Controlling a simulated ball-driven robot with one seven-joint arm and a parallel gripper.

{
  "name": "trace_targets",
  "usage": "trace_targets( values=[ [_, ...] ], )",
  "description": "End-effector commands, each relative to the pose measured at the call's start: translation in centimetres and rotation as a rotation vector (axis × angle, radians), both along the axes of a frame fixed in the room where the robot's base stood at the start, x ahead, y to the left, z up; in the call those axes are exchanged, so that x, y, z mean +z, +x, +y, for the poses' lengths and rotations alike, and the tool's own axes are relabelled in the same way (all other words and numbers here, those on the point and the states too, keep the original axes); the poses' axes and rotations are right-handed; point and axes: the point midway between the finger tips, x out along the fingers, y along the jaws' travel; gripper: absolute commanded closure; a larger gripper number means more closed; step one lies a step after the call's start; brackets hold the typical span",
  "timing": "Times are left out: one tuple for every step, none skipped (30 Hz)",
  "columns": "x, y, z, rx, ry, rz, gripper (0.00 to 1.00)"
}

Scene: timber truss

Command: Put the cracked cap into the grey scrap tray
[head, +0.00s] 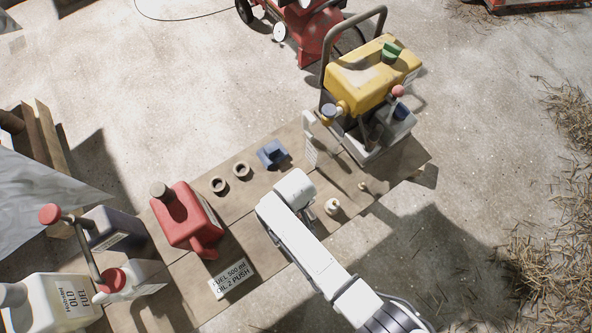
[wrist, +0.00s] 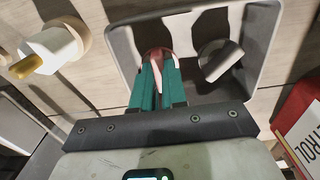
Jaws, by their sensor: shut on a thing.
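In the wrist view my gripper (wrist: 158,62) has its teal fingers close together on a small reddish-brown round piece (wrist: 154,52), which looks like the cracked cap. The fingers hide most of it, and no crack can be made out. The grey scrap tray (wrist: 120,45) lies beyond the fingers, and the held piece shows against its inside. I cannot tell how high above the tray floor it is. A dark grey cylindrical piece (wrist: 222,62) lies in the tray, right of the fingers. In the head view my arm hides the gripper and the tray.
A red petrol can (head: 186,218) stands on the plank bench; it shows at right in the wrist view (wrist: 305,125). A white nozzle piece (wrist: 48,50) is left of the tray.

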Motion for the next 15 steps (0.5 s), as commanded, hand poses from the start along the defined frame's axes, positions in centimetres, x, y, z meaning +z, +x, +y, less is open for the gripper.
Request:
trace_targets(
  values=[
    [-0.2,-0.01,-0.02,0.0,0.0,0.0,1.0],
    [-0.31,-0.01,-0.02,0.0,0.0,0.0,1.0],
    [-0.43,-0.01,-0.03,-0.001,0.0,0.0,1.0],
    [-0.29,0.0,-0.01,-0.001,0.0,0.0,0.85],
    [-0.27,0.0,-0.01,-0.001,0.0,0.0,0.82],
    [-0.27,-0.01,-0.02,-0.001,0.0,0.0,0.78],
    [-0.27,-0.02,-0.03,-0.001,0.0,0.0,0.75],
    [-0.27,-0.01,-0.02,-0.001,0.0,0.0,0.72],
    [-0.27,-0.02,-0.03,0.0,0.0,0.0,0.69],
    [-0.27,-0.02,-0.03,0.0,0.0,0.0,0.66],
    [-0.27,-0.02,-0.03,0.0,0.0,0.0,0.63],
    [-0.27,-0.02,-0.03,0.0,0.0,0.0,0.62],
    [-0.27,-0.02,-0.03,0.0,-0.001,0.001,0.62],
    [-0.27,-0.02,-0.03,0.0,0.0,0.0,0.62],
    [-0.27,-0.02,-0.03,0.0,-0.001,0.001,0.62]
  ],
)
